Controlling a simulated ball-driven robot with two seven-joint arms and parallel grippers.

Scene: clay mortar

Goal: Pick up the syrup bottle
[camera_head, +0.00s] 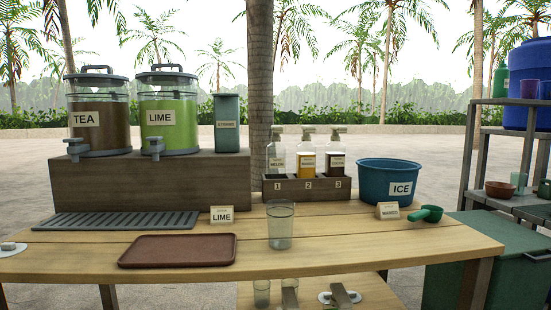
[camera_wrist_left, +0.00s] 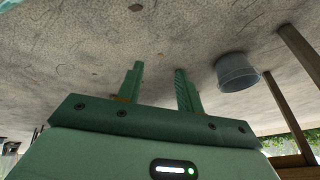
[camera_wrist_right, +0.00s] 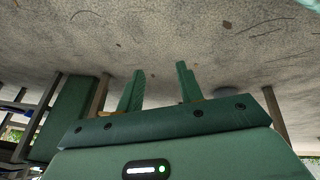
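Three syrup pump bottles stand upright in a dark wooden rack (camera_head: 330,190) with slots numbered 1, 2 and 3. The bottle in slot 1 (camera_head: 276,150) looks clear with a pale label. The bottle in slot 2 (camera_head: 307,160) holds amber syrup. The bottle in slot 3 (camera_head: 337,160) holds dark syrup. The rack hides their bases. My left gripper (camera_wrist_left: 158,70) is open and empty, with bare ground beyond its fingers. My right gripper (camera_wrist_right: 160,70) is also open and empty over bare ground. Neither gripper is clearly visible in the head view, and no bottle shows in the wrist views.
An empty glass (camera_head: 280,226) stands in front of the rack. A blue ICE tub (camera_head: 388,180), small sign (camera_head: 388,211) and green scoop (camera_head: 427,213) are right. A LIME card (camera_head: 222,215), brown tray (camera_head: 178,250) and TEA and LIME dispensers (camera_head: 168,110) are left. A grey bucket (camera_wrist_left: 237,72) stands on the ground.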

